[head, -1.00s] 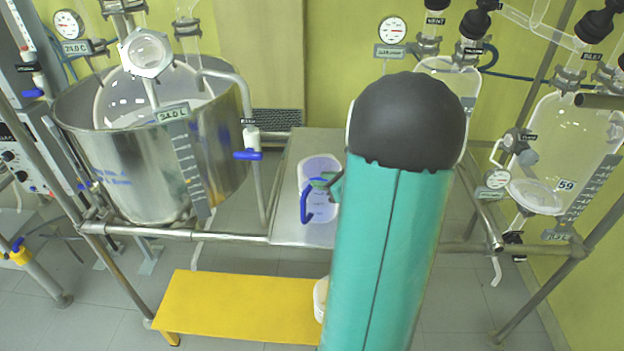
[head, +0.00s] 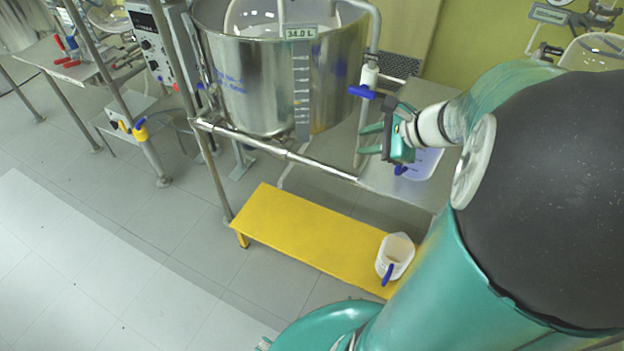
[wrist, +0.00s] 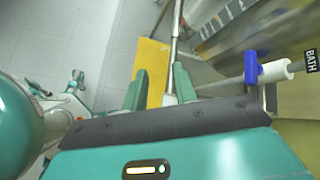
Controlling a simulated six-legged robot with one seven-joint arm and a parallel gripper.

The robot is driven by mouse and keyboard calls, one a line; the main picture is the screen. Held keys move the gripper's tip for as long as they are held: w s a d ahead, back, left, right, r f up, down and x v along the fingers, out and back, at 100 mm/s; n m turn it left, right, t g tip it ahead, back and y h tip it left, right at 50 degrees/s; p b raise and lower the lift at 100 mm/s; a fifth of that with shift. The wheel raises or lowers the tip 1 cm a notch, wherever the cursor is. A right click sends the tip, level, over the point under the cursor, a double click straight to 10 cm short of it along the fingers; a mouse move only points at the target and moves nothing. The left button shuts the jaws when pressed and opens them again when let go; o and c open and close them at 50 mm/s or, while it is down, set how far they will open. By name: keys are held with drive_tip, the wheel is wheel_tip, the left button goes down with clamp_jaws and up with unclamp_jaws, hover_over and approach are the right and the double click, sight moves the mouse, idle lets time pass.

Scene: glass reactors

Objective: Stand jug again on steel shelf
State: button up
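A clear jug (head: 426,163) with a blue handle stands on the steel shelf (head: 428,93) in the head view, partly hidden behind my gripper. It looks upright. My gripper (head: 369,139) is over the shelf's left side, near this jug, with its fingers pointing left and apart. In the wrist view, the two fingers of my gripper (wrist: 160,87) have an empty gap between them, and no jug shows there. A second, whitish jug (head: 401,250) with a blue handle stands on the yellow bench, below the shelf.
A big steel bath (head: 265,85) stands left of the shelf, with a blue-handled valve (head: 361,92) close to my fingers; the valve also shows in the wrist view (wrist: 251,68). A rail (head: 290,155) runs in front. The yellow bench (head: 300,235) is mostly bare. Floor is clear at left.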

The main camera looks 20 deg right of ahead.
drive_tip(key=s+a+r+n+g+h, duration=0.1)
drive_tip(key=s+a+r+n+h, duration=0.1)
drive_tip(key=s+a+n, duration=0.3)
drive_tip(key=s+a+r+n+g+h, duration=0.2)
drive_tip(key=s+a+r+n, duration=0.2)
drive_tip(key=a+n, duration=0.9)
drive_tip(key=n, duration=0.4)
drive_tip(key=shift+s+a+h, duration=0.2)
drive_tip(key=shift+s+h, duration=0.2)
